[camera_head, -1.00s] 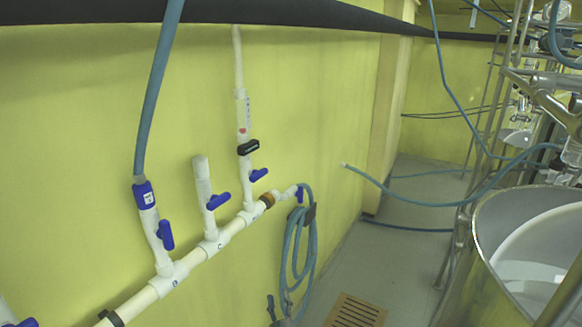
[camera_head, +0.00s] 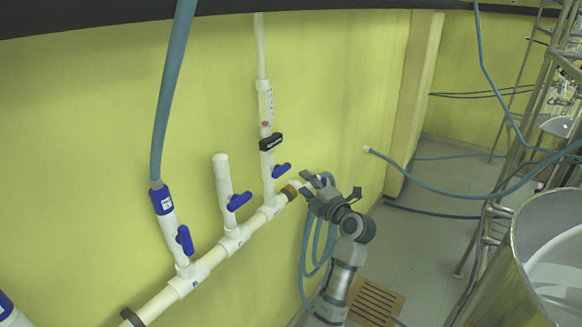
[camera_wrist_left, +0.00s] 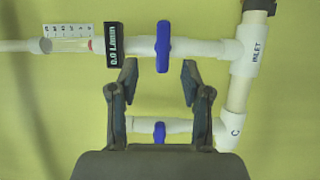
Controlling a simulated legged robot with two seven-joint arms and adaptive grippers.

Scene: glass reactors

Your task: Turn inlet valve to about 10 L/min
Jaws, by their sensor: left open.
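The inlet valve has a blue handle (camera_head: 281,170) on the white vertical branch. In the left wrist view the handle (camera_wrist_left: 163,46) lies crosswise to its pipe, beside a fitting marked INLET (camera_wrist_left: 257,50). The black flow display (camera_wrist_left: 113,45) reads 0.0 L/min; it also shows in the head view (camera_head: 271,141). My left gripper (camera_head: 316,184) is open and empty, to the right of the handle in the head view. In the left wrist view its fingertips (camera_wrist_left: 159,68) stand apart near the handle's lower end, with no grip on it. My right gripper is not in view.
Branch C has another blue handle (camera_head: 238,201); branch B has one too (camera_head: 185,240). A coiled blue hose (camera_head: 308,255) hangs behind my left arm. A steel vessel (camera_head: 520,262) stands at the right. The floor between is mostly clear, with a wooden grate (camera_head: 376,302).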

